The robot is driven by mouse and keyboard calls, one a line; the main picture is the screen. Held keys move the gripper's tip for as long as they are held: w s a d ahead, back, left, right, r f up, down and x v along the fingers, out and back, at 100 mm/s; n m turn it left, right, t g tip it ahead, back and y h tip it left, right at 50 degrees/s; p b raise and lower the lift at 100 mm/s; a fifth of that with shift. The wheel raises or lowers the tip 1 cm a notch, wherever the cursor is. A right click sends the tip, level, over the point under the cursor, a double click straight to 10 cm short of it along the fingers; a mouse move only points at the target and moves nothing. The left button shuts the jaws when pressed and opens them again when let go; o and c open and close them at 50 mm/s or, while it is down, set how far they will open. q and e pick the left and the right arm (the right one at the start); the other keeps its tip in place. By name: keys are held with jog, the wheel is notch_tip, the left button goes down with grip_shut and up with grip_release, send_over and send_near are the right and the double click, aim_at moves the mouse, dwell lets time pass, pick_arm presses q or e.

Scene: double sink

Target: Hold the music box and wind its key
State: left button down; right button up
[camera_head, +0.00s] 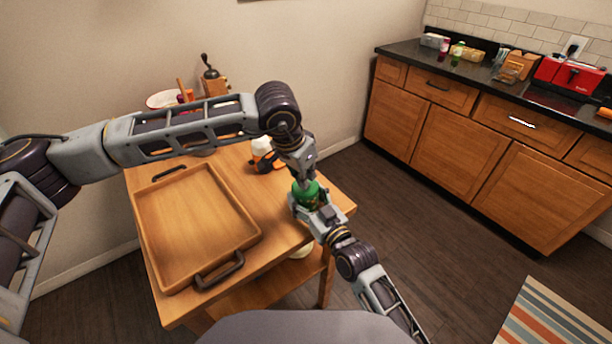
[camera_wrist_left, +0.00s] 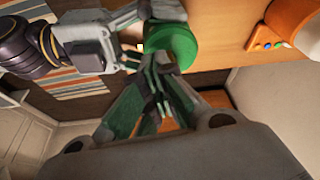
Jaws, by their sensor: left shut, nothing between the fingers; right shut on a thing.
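The music box is a green cylinder (camera_head: 307,194) near the right corner of the wooden table. My right gripper (camera_head: 305,210) is shut on it from the front right side. In the left wrist view the green body (camera_wrist_left: 172,40) shows beyond my left fingertips (camera_wrist_left: 164,70), with the right gripper (camera_wrist_left: 128,38) beside it. My left gripper (camera_head: 303,177) points down just above the music box, shut and empty. I cannot make out the key; the fingers may hide it. Whether the left fingertips touch the box is unclear.
A wooden tray (camera_head: 158,214) with dark handles fills the table's left part. A white and orange object (camera_head: 264,155) stands close behind my left gripper. A coffee grinder (camera_head: 213,80) and a plate (camera_head: 163,99) are at the back. A counter (camera_head: 465,88) lies to the right.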

pick_arm(q)
jog(key=shift+s+d, duration=0.25)
jog(key=shift+d, duration=0.1)
notch_tip(320, 180, up, 9)
jog(key=shift+r, duration=0.2)
dwell(0.5)
jog(key=c, duration=2.2)
grip_release()
jog(key=shift+w+a, duration=0.1)
